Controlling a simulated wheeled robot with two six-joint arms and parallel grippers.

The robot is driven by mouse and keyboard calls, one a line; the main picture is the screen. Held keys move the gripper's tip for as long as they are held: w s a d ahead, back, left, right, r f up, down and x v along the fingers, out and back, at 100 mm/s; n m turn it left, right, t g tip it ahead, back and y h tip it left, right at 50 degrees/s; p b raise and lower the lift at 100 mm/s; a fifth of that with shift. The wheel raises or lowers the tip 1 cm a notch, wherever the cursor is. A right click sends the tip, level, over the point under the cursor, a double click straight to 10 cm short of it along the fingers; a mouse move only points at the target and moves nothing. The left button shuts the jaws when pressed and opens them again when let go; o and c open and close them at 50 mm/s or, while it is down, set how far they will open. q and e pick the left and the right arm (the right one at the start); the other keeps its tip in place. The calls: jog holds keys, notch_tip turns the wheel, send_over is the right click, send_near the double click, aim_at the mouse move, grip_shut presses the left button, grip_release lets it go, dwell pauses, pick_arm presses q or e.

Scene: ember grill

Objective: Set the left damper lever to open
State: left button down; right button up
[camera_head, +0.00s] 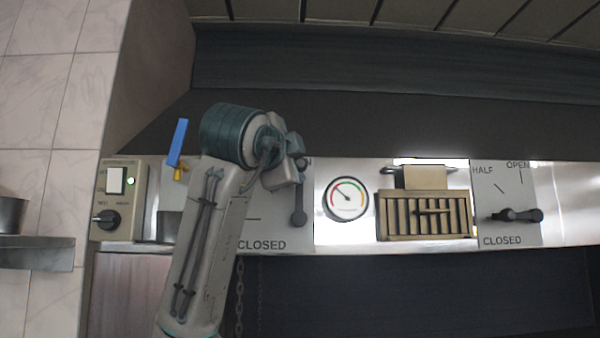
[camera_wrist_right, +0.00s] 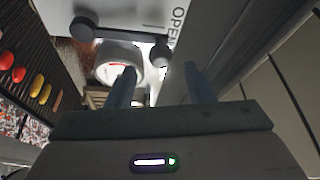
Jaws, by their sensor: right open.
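The left damper panel (camera_head: 270,228) is marked CLOSED at the bottom; my right arm covers much of it. Its dark lever (camera_head: 298,205) stands about upright, its upper end near the partly hidden OPEN label. In the right wrist view the lever (camera_wrist_right: 120,37) runs from a large knob to a smaller round tip beside OPEN. My right gripper (camera_wrist_right: 157,72) is open, its two fingers pointing towards the lever; the tip shows between them in the picture. Whether they touch it I cannot tell. In the head view this gripper (camera_head: 299,165) is near the lever's upper end. My left gripper is not in view.
A gauge (camera_head: 346,198) and a slotted vent (camera_head: 422,214) sit right of the panel. A second damper panel (camera_head: 490,169) has its lever (camera_head: 515,215) lying level. The dark hood overhangs above.

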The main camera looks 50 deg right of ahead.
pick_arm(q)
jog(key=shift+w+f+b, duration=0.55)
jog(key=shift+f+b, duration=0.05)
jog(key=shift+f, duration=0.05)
pick_arm(e)
jog(key=v, duration=0.5)
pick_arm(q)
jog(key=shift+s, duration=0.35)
